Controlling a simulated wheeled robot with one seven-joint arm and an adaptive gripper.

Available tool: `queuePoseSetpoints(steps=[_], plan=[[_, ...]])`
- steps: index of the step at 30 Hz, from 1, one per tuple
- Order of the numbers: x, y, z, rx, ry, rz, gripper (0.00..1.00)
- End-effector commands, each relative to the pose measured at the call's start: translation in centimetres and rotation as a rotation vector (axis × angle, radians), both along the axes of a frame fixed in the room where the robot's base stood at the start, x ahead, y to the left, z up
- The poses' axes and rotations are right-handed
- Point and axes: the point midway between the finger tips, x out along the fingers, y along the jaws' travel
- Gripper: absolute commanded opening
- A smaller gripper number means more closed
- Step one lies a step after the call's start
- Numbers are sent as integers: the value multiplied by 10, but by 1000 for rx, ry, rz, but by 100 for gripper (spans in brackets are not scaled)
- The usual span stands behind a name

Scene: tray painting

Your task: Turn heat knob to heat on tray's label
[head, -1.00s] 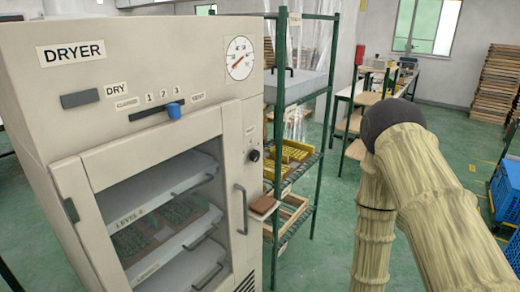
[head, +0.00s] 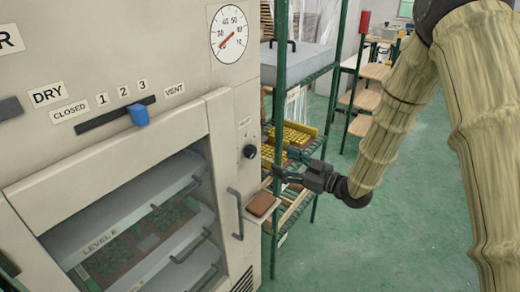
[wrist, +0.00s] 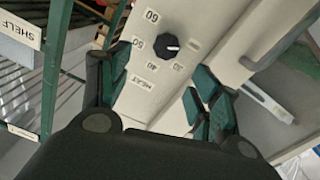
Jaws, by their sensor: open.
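The heat knob (head: 250,152) is a small black dial on the right side panel of the dryer (head: 130,30). In the wrist view the knob (wrist: 167,46) lies beyond my fingers, with numbers including 60 and 50 and the word HEAT around it. Its pale mark points roughly right; the exact setting is unclear. My gripper (head: 283,163) is open and empty, right of the knob and apart from it. In the wrist view my gripper (wrist: 162,80) has its green-padded fingers spread. Trays (head: 150,205) show behind the dryer's door; no heat value on them is legible.
A door handle (head: 236,213) stands out below the knob. A green-posted shelf (head: 281,100) with yellow racks (head: 290,136) stands close behind my gripper. A brown block (head: 261,204) lies low by the dryer. Green floor (head: 370,240) is clear to the right.

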Motion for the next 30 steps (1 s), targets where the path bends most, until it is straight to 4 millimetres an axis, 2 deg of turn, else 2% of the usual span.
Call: queuePoseSetpoints(steps=[1, 6, 15, 21, 30], plan=[[4, 13, 3, -1, -1, 11, 63], [21, 43, 3, -1, 1, 20, 63], [46, 76, 2, -2, 1, 16, 63], [54, 86, 0, -2, 1, 15, 63], [56, 87, -1, -1, 2, 13, 63]])
